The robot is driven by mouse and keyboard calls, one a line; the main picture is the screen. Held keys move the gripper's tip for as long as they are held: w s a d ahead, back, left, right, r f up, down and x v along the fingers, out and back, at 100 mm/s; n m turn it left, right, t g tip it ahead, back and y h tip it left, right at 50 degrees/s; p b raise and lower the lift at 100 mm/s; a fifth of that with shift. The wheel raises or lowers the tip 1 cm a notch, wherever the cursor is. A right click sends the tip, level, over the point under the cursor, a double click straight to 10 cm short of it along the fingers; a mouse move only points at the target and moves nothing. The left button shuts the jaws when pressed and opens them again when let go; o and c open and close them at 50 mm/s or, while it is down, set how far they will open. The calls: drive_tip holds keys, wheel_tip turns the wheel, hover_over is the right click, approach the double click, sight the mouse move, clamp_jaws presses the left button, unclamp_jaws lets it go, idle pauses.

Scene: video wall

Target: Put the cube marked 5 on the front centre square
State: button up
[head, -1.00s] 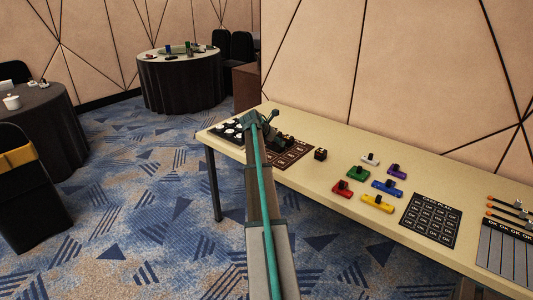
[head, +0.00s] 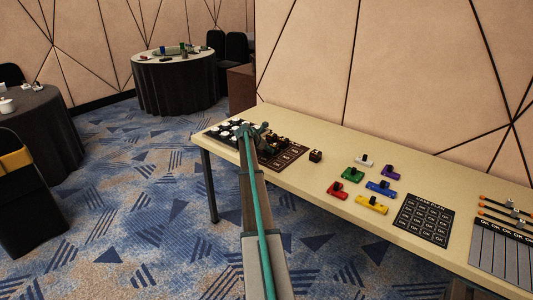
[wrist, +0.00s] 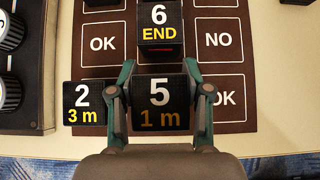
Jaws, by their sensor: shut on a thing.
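The cube marked 5 (wrist: 160,95) is black with a white 5 and a yellow "1 m". My gripper (wrist: 160,78) is shut on it, one finger on each side. The cube looks larger than its neighbours, so it seems held above the brown mat (wrist: 120,71). It is in line with the mat's centre column and covers the front centre square from view. In the head view, my gripper (head: 260,129) is over the mat (head: 285,158) at the table's left end; the held cube cannot be picked out there.
Cube 2 (wrist: 84,103) is close on the left. Cube 6 (wrist: 159,30) stands just behind. The front right square (wrist: 228,100) is bare. A black panel with knobs (wrist: 18,90) borders the mat's left. Another dark cube (head: 315,156) stands right of the mat.

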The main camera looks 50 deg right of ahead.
drive_tip(key=shift+f, duration=1.05)
drive_tip(key=shift+f, duration=0.1)
drive_tip(key=o, duration=1.2)
